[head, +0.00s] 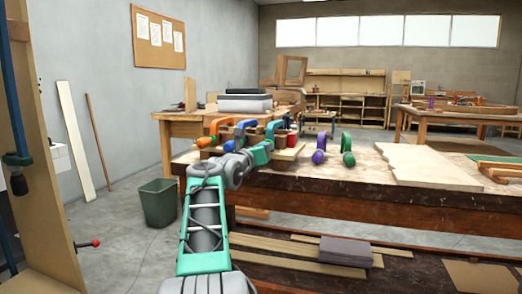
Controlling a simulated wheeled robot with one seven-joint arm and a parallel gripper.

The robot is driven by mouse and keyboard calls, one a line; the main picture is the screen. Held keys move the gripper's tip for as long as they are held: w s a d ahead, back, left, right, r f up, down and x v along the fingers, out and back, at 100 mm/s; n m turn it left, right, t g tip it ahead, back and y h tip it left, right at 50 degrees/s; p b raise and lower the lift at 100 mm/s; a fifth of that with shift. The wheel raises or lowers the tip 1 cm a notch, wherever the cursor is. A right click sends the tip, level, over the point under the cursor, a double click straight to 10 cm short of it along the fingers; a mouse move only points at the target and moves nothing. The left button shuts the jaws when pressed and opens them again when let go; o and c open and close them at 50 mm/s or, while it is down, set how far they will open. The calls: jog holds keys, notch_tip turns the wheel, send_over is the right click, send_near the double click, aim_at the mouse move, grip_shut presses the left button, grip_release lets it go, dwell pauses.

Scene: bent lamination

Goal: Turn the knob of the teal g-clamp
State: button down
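Several g-clamps stand in a row on the workbench. A teal-green clamp (271,129) shows just beyond the end of my arm, partly hidden by it. Another green clamp (347,147) stands farther right; from the colours alone I cannot tell surely which is the teal one. My arm is also teal and grey and reaches up from the bottom of the head view. My gripper (268,146) is at its far end, among the clamps and the wood. Its fingers are too small and covered to make out, and I cannot tell whether it touches a knob.
An orange clamp (210,132) and a blue clamp (241,131) are left of my gripper, a purple clamp (319,147) right of it. The workbench (335,187) holds a pale board (425,167) at the right. A green bin (158,203) stands on the floor left.

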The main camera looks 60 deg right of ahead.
jog(key=shift+r, duration=0.15)
jog(key=c, duration=1)
grip_release()
jog(key=shift+d, duration=0.1)
jog(key=shift+o, duration=0.2)
jog(key=a+p, duration=0.1)
jog(key=a, duration=0.7)
jog(key=shift+s, duration=0.4)
